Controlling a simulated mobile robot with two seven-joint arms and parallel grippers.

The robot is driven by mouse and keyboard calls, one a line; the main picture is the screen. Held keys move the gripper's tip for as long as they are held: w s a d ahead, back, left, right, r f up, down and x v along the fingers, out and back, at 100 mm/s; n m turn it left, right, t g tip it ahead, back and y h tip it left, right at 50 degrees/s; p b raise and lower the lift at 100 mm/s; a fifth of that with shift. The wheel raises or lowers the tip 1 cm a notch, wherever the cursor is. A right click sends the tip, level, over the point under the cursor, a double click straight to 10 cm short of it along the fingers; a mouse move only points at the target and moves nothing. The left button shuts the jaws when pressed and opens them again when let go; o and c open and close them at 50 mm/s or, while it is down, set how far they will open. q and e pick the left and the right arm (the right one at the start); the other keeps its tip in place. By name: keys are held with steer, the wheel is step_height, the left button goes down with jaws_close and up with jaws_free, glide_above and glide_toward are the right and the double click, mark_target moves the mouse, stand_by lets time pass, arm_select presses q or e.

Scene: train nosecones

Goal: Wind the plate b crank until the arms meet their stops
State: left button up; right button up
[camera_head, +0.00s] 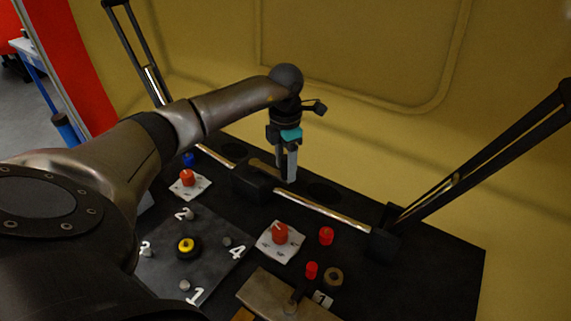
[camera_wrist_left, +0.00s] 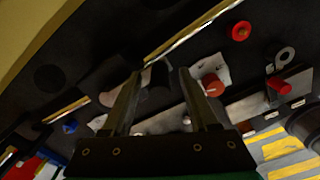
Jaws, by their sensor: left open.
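My left gripper (camera_head: 288,175) is open, pointing down over the middle of the black console, beside a dark central block (camera_head: 254,184). In the left wrist view its fingers (camera_wrist_left: 160,76) stand apart, with a dark and tan part (camera_wrist_left: 108,97) of the mechanism behind them. I cannot tell whether this part is the crank, or whether the fingers touch it. Shiny rods (camera_head: 320,212) run from the block towards a left black arm (camera_head: 137,45) and a right black arm (camera_head: 485,165), both slanting upward. No plate b label or stop is readable. My right gripper is not in view.
Red knobs on white plates (camera_head: 280,234) (camera_head: 188,178) stand near the block. A numbered dark plate (camera_head: 215,258) with a yellow knob (camera_head: 187,246) lies at front left. A tan plate (camera_head: 262,290) with a dark lever is at the front. A yellow wall (camera_head: 340,60) stands behind.

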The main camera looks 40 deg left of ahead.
arm_select(q)
jaws_close()
stand_by(1.3)
